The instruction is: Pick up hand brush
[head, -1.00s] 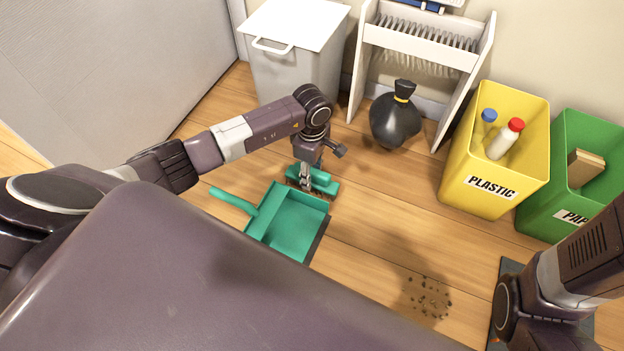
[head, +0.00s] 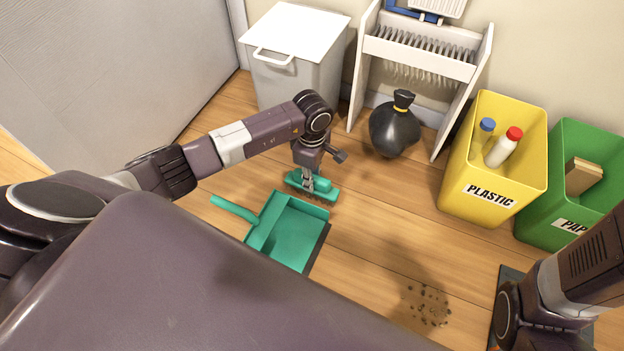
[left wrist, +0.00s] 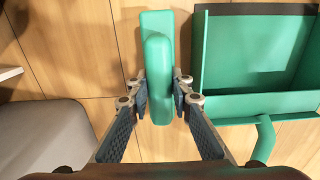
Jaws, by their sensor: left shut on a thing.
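The green hand brush (head: 322,186) is just beyond the green dustpan (head: 293,236), at the middle of the head view. My left gripper (head: 308,182) points down and is shut on the hand brush. In the left wrist view the brush (left wrist: 157,50) shows between the two fingers of the left gripper (left wrist: 159,100), which press on its raised handle. The dustpan (left wrist: 250,50) lies to the right of it there. I cannot tell for sure whether the brush touches the floor. Of my right arm only a part shows at the lower right; its gripper is out of view.
A black bag (head: 394,130) stands before a white rack (head: 420,50). A white bin (head: 292,60) is at the back. A yellow plastic bin (head: 452,165) and a green paper bin (head: 545,190) stand at the right. Dirt specks (head: 428,305) lie on the open floor.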

